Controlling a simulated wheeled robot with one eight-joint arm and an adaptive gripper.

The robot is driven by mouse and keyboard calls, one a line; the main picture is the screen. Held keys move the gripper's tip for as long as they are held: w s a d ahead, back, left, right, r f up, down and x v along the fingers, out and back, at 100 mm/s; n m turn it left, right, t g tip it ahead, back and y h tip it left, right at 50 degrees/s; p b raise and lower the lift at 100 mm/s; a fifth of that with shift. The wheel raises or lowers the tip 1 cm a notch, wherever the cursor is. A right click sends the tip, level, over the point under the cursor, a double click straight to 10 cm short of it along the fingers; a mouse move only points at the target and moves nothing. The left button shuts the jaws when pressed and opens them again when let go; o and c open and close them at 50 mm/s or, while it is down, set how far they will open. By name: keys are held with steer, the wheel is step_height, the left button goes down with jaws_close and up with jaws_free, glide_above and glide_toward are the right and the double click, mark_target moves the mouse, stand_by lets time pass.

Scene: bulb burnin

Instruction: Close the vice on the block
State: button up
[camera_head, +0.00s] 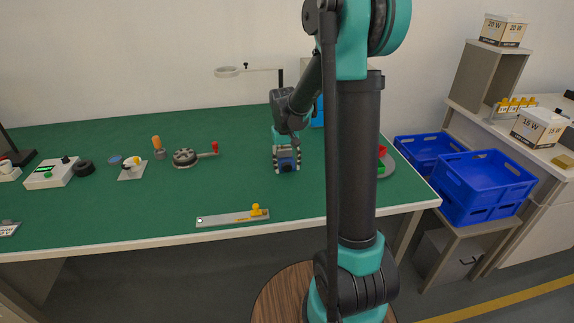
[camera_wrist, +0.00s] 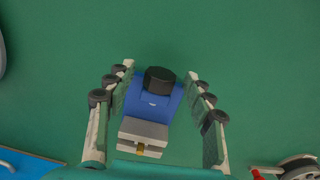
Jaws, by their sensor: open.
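What looks like the vice, a blue body (camera_wrist: 166,101) with a black round knob (camera_wrist: 159,80) and a grey block-like part (camera_wrist: 143,131), lies between my fingers in the wrist view. A small yellow piece (camera_wrist: 140,150) shows at the grey part's near edge; I cannot tell whether it is the block. My gripper (camera_wrist: 160,72) is open, one finger on each side of the blue body, with green gaps visible beside it. In the head view my gripper (camera_head: 286,160) is low over the green table, and mostly hides the vice there.
A crank with a red knob (camera_head: 190,157) stands to the left on the green table (camera_head: 120,215). A grey strip with a yellow piece (camera_head: 232,217) lies near the front edge. Red and green pieces (camera_head: 381,160) sit right, partly behind my arm. Blue crates (camera_head: 480,180) stand beyond.

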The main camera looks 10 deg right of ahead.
steer(key=shift+c, duration=0.2)
steer(key=c, duration=1.1)
steer(key=shift+d+y, duration=0.2)
steer(key=shift+y, duration=0.8)
steer(key=o, duration=1.1)
steer(key=shift+o, duration=0.2)
step_height(320, 180, up, 12)
steer(key=d, duration=0.1)
steer(key=shift+d, duration=0.15)
